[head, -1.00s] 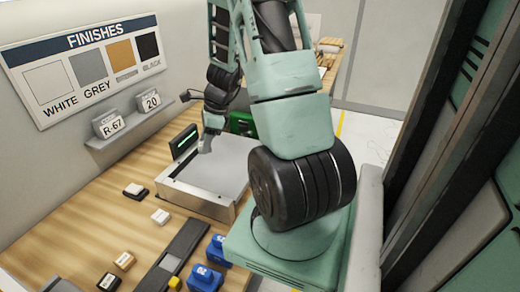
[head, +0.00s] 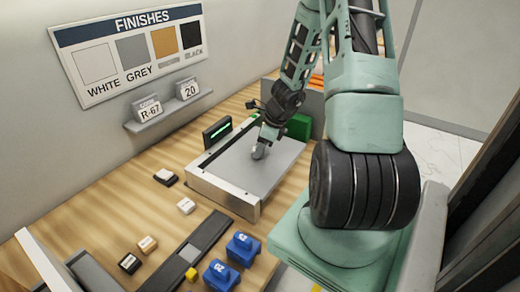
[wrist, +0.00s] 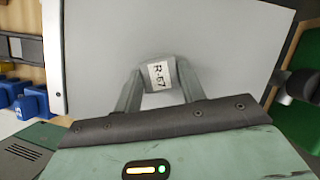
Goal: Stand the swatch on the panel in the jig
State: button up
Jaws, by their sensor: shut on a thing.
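The grey panel (head: 245,172) lies flat in the metal-walled jig (head: 222,193) on the bench. My gripper (head: 262,147) is above the panel's far half in the head view. In the wrist view my gripper (wrist: 158,83) is shut on a small grey swatch (wrist: 158,61) with a white label reading R-67. In the head view the swatch (head: 258,153) shows as a small pale piece at the fingertips, close over the panel. I cannot tell whether its lower edge touches the panel.
A device with a green-lit strip (head: 217,132) stands by the jig's left wall, and a green block (head: 299,127) behind it. Blue blocks (head: 243,248), a dark strip (head: 190,255) and small tagged pieces (head: 166,177) lie in front. A finishes board (head: 130,50) hangs on the wall.

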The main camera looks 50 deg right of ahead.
jog(key=shift+f, duration=0.25)
jog(key=shift+f, duration=0.15)
jog(key=o, duration=1)
jog(key=shift+c, duration=0.2)
